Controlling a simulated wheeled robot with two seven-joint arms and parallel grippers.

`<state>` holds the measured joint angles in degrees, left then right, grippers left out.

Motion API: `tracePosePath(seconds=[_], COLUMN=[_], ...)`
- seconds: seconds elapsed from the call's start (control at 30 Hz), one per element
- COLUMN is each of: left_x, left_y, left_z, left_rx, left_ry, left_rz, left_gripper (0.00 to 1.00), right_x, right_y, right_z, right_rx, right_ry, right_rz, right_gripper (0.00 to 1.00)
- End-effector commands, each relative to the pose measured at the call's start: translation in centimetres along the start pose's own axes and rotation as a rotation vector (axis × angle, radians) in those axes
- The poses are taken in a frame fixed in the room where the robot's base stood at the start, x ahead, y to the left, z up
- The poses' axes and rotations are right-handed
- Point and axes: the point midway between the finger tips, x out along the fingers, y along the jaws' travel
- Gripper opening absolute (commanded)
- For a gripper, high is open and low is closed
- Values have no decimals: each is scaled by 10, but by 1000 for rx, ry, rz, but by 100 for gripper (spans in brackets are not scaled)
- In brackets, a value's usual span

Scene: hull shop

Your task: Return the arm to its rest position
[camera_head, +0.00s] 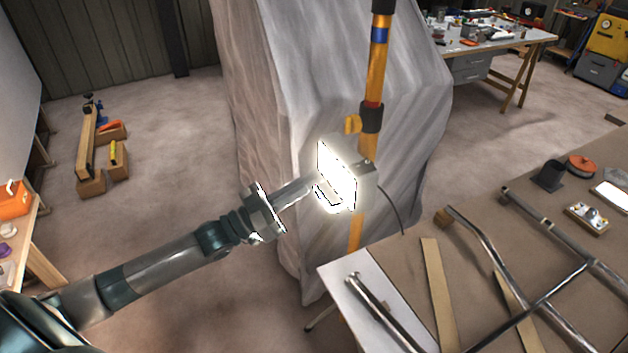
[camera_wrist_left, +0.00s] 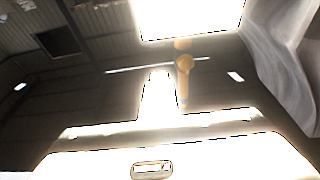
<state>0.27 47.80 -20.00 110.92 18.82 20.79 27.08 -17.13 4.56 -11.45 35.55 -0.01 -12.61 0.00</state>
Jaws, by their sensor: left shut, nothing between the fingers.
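My left arm comes in from the lower left of the head view and reaches toward the middle. My left gripper (camera_head: 312,183) is shut and empty, with its tips at or just in front of a bright lit work lamp (camera_head: 338,180). I cannot tell whether they touch the lamp. The lamp is fixed on a yellow pole (camera_head: 375,75). In the left wrist view the shut fingers (camera_wrist_left: 158,95) are washed out by the glare, below the lamp's bright face (camera_wrist_left: 190,15). My right gripper is in neither view.
A draped grey sheet (camera_head: 290,90) stands behind the pole. A workbench (camera_head: 400,265) with metal tubes (camera_head: 480,240) and wooden strips is at the lower right. A black cable hangs from the lamp. Floor at left is mostly clear, apart from wooden blocks (camera_head: 90,183).

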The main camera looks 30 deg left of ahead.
Motion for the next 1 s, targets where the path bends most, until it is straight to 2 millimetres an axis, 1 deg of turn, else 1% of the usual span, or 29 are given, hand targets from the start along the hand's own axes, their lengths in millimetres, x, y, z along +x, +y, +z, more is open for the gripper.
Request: tracePosePath(seconds=[0.4, 0.47, 0.57, 0.67, 0.77, 0.87, 0.9, 0.97, 1.0], left_x=[0, 0, -4, -11, -24, -44, -54, -71, -84], left_y=[0, -1, -6, -17, -32, -48, -54, -62, -66], left_z=[0, 3, 14, 38, 74, 122, 144, 176, 198], left_rx=[0, 1, 4, 8, 16, 24, 27, 30, 32], left_ry=[-1, -4, -20, -54, -108, -184, -220, -275, -313], left_rz=[-1, -4, -22, -60, -116, -186, -216, -260, -288], left_gripper=[0, 0, 0, 0, 0, 0, 0, 0, 0], right_x=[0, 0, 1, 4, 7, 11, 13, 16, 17], right_y=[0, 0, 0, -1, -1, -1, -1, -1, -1], right_z=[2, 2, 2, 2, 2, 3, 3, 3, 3], right_rx=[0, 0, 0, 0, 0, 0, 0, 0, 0], right_ry=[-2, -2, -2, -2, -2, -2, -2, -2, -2], right_rz=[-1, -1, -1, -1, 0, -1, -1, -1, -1], right_gripper=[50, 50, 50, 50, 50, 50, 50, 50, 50])
